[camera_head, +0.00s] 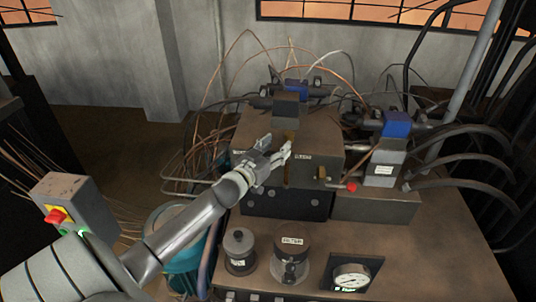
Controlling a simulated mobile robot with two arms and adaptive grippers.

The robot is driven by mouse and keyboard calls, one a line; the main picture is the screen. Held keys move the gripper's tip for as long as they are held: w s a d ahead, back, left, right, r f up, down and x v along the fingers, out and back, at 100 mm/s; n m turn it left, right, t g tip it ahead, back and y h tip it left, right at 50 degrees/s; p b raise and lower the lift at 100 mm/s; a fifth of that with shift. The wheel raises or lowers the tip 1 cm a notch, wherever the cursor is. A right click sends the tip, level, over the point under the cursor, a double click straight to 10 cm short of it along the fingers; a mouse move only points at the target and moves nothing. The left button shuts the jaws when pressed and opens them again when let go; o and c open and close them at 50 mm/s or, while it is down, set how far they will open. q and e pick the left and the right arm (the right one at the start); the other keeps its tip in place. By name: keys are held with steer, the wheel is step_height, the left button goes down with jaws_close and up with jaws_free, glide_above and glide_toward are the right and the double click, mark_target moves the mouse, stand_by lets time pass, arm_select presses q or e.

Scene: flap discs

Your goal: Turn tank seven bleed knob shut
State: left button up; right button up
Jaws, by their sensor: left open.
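My left gripper (279,153) is open and reaches over the front of a grey-brown metal block (322,160) on the machine. Its fingers are close to the block's front; I cannot tell whether they touch it. No knob is clearly marked as tank seven's bleed knob. A small brass-coloured knob (321,172) sticks out of the block's front, right of the gripper. A red knob (350,187) sits lower right of it. A small label (303,156) on the block is too small to read surely. The gripper hides part of the block. My right gripper is out of view.
A brown machine top (430,255) carries a canister marked FILTER (291,262), a smaller capped canister (240,252) and a round gauge (350,278). Blue-topped valves (396,125), copper pipes and black hoses crowd the back and right. The top's right front is clear.

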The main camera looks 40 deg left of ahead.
arm_select(q)
steer(key=s, duration=0.3)
steer(key=shift+s+d, duration=0.1)
steer(key=shift+s, duration=0.3)
stand_by(0.4)
